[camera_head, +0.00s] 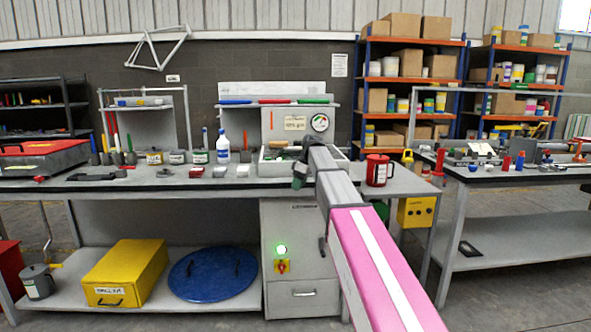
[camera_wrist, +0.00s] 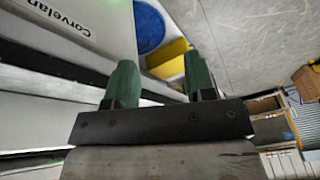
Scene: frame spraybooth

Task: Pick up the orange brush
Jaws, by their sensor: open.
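I cannot pick out the orange brush with certainty. A thin upright orange handle (camera_head: 105,130) stands among holders at the left of the long workbench (camera_head: 150,187), too small to identify. My gripper (camera_head: 299,172) is in front of the tray on that bench, far to the right of this handle, and partly hidden by my arm. In the wrist view my gripper (camera_wrist: 161,82) shows two green fingers apart with nothing between them. No orange brush shows in the wrist view.
A grey tray (camera_head: 268,170) sits behind my gripper. A white bottle (camera_head: 223,149), several cups and small blocks stand along the bench. A red mug (camera_head: 377,170) is just right of my arm. A second bench (camera_head: 500,176) with tools stands at right.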

